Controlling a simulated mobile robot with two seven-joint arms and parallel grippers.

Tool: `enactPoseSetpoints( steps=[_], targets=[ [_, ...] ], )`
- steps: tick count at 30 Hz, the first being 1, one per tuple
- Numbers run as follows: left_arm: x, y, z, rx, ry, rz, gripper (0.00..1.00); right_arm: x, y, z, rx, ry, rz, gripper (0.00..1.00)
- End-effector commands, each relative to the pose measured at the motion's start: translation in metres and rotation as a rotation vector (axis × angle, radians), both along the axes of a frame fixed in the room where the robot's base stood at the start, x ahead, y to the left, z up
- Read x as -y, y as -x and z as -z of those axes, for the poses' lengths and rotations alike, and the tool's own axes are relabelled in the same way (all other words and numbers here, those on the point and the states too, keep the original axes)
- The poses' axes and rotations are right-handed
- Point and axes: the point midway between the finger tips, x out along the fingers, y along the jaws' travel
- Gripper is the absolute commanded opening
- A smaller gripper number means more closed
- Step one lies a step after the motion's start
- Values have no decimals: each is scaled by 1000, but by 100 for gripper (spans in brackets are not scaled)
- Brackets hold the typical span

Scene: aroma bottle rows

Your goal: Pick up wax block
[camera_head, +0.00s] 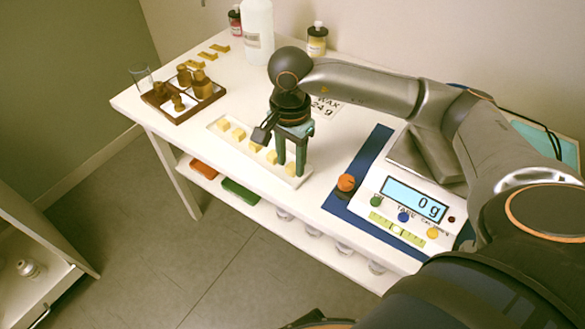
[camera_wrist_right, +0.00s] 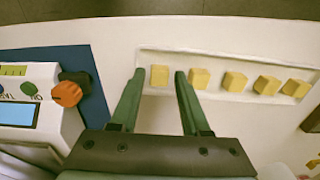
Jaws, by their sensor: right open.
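Several pale yellow wax blocks (camera_head: 238,133) stand in a row in a long white tray (camera_head: 213,127) on the white table. My right gripper (camera_head: 290,170) points down over the tray's near right end, its green fingers apart. In the right wrist view the gripper (camera_wrist_right: 160,76) has the end wax block (camera_wrist_right: 159,75) showing between its fingertips, with a gap on each side. The other blocks (camera_wrist_right: 235,81) lie to the right of the fingers there. I cannot tell the exact height of the fingertips above the tray. My left gripper is not in view.
A scale (camera_head: 412,205) reading 0 g, with an orange knob (camera_head: 346,182) beside it, stands on a blue mat (camera_head: 358,170) to the right. A brown rack (camera_head: 158,98), a white bottle (camera_head: 258,30) and a dark bottle (camera_head: 317,40) stand toward the back.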

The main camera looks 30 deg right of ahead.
Motion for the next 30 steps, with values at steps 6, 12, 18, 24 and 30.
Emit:
enactPoseSetpoints(
  steps=[6,12,18,24,30],
  targets=[
    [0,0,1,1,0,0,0,0,0,12,1,0,-1,46],
    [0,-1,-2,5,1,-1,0,0,0,12,1,0,-1,35],
    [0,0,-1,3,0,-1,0,0,0,11,1,0,-1,12],
    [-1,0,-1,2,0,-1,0,0,0,11,1,0,0,0],
    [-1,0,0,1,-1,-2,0,0,0,11,1,0,0,0]
  ],
)
